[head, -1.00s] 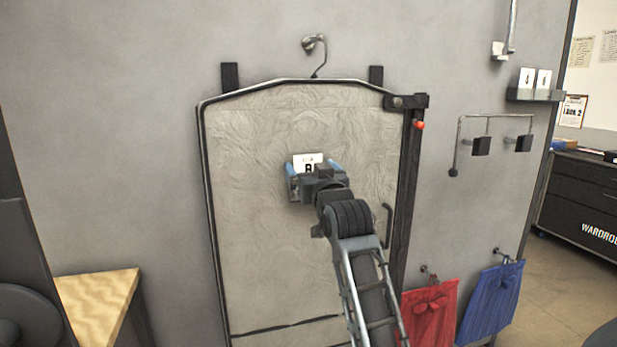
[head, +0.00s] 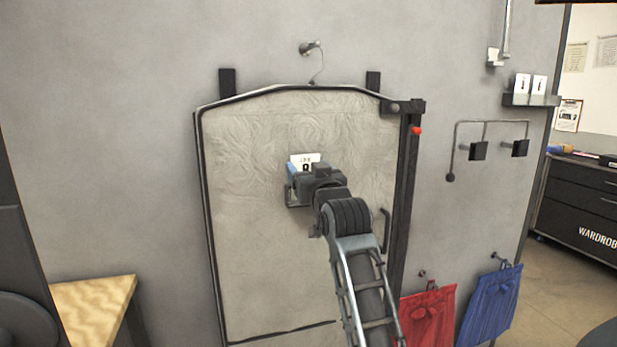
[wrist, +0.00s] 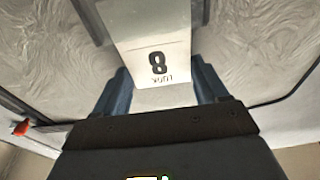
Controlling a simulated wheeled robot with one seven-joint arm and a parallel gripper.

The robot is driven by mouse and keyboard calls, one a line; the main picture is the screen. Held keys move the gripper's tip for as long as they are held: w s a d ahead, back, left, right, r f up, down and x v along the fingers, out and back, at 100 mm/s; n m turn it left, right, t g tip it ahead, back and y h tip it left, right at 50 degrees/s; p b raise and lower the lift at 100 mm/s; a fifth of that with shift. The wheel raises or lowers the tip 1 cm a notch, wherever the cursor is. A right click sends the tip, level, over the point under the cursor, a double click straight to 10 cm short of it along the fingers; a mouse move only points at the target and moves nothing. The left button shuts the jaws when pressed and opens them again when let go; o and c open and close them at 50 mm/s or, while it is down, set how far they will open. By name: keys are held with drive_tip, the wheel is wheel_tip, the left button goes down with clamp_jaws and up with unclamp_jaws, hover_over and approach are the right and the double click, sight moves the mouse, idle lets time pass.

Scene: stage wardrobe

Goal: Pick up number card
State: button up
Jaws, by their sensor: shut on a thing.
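The white number card (wrist: 152,35) with a black "8" fills the upper middle of the wrist view, upside down there. In the head view the card (head: 302,161) shows just above my gripper (head: 303,178), in front of the pale patterned board. In the wrist view the blue fingers of my gripper (wrist: 162,98) are on either side of the card's lower part. My gripper is shut on the card. Much of the card is hidden behind my gripper in the head view.
The framed board (head: 250,240) hangs on a grey wall, with a dark post (head: 403,190) at its right. Red cloth (head: 428,315) and blue cloth (head: 490,305) hang at lower right. A small shelf (head: 530,100) holds more white cards. A wooden table (head: 92,305) stands at lower left.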

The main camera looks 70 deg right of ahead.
wheel_tip(320, 180, up, 27)
drive_tip(key=shift+f+p, duration=0.15)
drive_tip(key=shift+p, duration=0.2)
idle(0.4)
